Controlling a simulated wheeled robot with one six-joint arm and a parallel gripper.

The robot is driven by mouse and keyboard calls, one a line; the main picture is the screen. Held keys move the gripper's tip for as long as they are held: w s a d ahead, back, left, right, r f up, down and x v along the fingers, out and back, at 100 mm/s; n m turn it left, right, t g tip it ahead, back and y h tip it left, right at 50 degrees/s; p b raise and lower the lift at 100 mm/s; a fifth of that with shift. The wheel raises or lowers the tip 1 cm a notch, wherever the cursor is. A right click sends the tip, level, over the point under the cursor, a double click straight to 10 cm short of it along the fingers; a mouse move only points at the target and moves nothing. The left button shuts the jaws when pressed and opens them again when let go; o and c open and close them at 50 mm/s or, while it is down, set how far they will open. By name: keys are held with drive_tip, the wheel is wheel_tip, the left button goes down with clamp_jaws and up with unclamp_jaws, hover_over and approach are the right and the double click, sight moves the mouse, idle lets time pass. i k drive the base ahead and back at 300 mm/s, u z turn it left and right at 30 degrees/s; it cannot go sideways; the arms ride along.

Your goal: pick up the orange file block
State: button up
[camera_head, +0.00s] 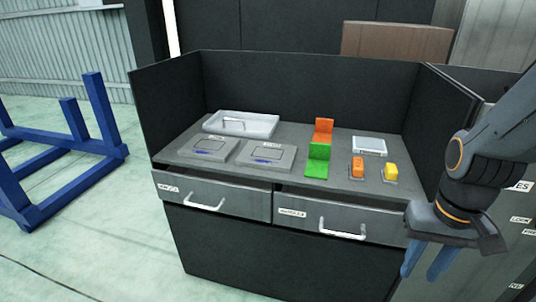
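An orange block (323,130) with a stepped shape stands on the grey desk top (225,165), right of its middle. A green block (317,162) of similar shape stands directly in front of it and hides its lower front; I cannot tell whether they touch. A smaller orange piece (357,167) sits on a dark base to their right. No label shows which is the file block. My gripper (421,274) hangs at the lower right, in front of the desk's right end and apart from the blocks. Its two blue fingers are spread with nothing visible between them.
A yellow-orange piece (391,172), a white-grey box (369,146), two grey flat cases (265,155) and a pale tray (240,124) share the desk. Dark panels (300,90) wall its back and sides. A blue frame (65,155) stands left.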

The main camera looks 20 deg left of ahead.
sight(356, 169)
drive_tip(key=u, duration=0.55)
drive_tip(key=i, duration=1.15)
drive_tip(key=z, duration=0.55)
